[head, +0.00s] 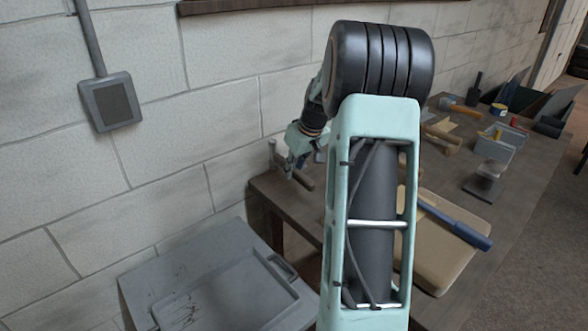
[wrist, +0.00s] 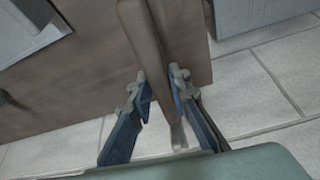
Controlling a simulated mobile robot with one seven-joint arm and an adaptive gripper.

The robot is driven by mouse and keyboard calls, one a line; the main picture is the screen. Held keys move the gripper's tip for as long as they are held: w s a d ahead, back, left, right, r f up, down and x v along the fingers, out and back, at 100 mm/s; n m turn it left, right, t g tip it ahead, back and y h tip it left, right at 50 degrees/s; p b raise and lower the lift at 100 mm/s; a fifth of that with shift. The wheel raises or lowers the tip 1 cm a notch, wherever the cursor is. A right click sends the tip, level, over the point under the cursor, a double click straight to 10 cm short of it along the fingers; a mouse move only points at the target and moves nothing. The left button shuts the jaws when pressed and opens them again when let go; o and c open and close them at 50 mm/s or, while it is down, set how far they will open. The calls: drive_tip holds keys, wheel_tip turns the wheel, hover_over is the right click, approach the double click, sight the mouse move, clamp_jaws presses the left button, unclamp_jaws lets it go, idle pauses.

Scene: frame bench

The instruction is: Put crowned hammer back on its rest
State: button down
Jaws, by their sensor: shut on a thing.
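My gripper (wrist: 160,86) is shut on a brown-handled tool (wrist: 147,45), which I take to be the hammer. In the wrist view its handle runs up between the fingers and a narrow grey metal part (wrist: 177,134) shows below them. In the head view my gripper (head: 291,165) is at the bench's near left corner. The brown handle (head: 303,180) shows just right of it, and a grey upright piece (head: 272,149) shows to its left. No crown mark can be made out. I cannot tell which thing is the rest.
The dark wooden bench (head: 530,185) runs back along the block wall. A tan board (head: 440,262) with a blue-handled tool (head: 462,229) lies on it. Farther back are an orange-handled tool (head: 462,109) and a grey block-like stand (head: 487,181). A grey lidded bin (head: 225,290) stands at front left.

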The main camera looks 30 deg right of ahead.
drive_tip(key=shift+f+b, duration=0.8)
drive_tip(key=shift+f, duration=0.2)
drive_tip(key=c, duration=1.7)
unclamp_jaws()
drive_tip(key=shift+c, duration=0.2)
drive_tip(key=v, duration=1.2)
